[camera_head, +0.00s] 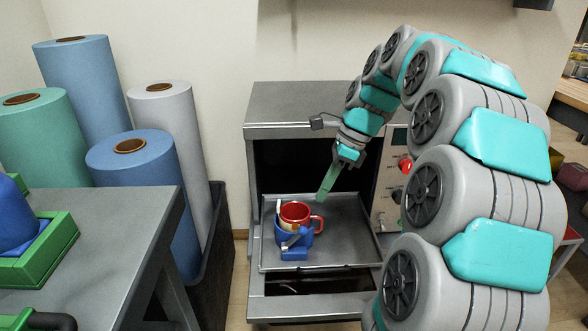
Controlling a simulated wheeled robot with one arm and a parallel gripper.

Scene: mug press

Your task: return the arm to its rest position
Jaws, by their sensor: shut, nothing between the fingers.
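My gripper (324,195), with long green fingers, is shut and empty. It points down and left in front of the dark opening of the grey press machine (310,105), above the metal tray (345,240). In the picture its tips lie just above and right of a red mug (296,212); they look apart from it. The mug sits in or behind a blue holder (294,253), its handle pointing right. My arm arches from the lower right up and over to the machine.
Blue, green and white rolls (165,110) stand at the left in a dark bin. A grey table (110,225) with a green tray (50,255) is at the lower left. A red button (405,165) is on the machine's right panel. A wooden bench (572,92) is at the far right.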

